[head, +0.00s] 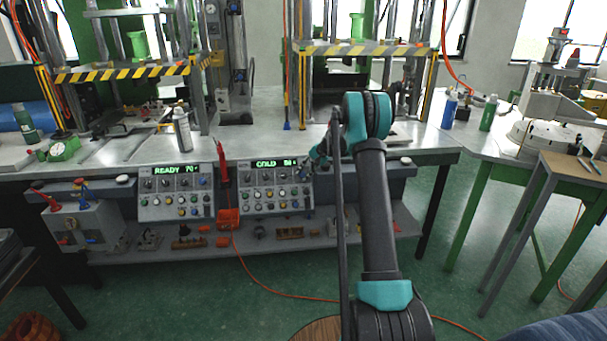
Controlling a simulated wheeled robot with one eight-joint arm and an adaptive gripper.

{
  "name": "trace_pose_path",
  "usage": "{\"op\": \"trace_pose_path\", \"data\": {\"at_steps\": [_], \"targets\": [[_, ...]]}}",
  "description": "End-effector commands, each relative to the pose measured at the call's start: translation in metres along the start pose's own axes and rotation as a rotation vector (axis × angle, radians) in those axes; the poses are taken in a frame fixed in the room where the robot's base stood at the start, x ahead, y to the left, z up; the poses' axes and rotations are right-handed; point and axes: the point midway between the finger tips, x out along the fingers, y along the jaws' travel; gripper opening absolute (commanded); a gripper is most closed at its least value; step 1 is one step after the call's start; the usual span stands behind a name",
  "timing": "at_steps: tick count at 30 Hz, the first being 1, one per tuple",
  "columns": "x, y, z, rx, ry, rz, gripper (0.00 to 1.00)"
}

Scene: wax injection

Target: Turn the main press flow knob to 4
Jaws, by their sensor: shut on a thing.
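The left control panel (175,197) has a green display that reads READY and about 70. The right control panel (262,204) has a display that starts with COLD; its last digits are hard to read. Both carry rows of small knobs and coloured buttons, with labels too small to read. My gripper (309,165) is at the upper right edge of the right panel, shut on a knob there. The held knob is hidden by the fingers, so its setting cannot be read.
A red-handled tool (222,162) stands between the panels. A spray can (182,130) stands on the bench above the left panel. A grey box with red and blue levers (84,226) sits at the left. A lower shelf (150,250) holds small parts.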

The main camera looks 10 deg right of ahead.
Motion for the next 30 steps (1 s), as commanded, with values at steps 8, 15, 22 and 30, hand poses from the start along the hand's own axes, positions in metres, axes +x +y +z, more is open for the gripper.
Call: {"op": "trace_pose_path", "data": {"at_steps": [8, 15, 22, 30], "targets": [[-0.0002, 0.0011, -0.0005, 0.078, 0.002, -0.075, 0.00], [0.0000, 0.0010, -0.0004, 0.099, 0.001, -0.094, 0.00], [0.0001, 0.0010, -0.0004, 0.100, 0.001, -0.094, 0.00], [0.0002, 0.0012, -0.0003, 0.099, 0.001, -0.093, 0.46]]}}
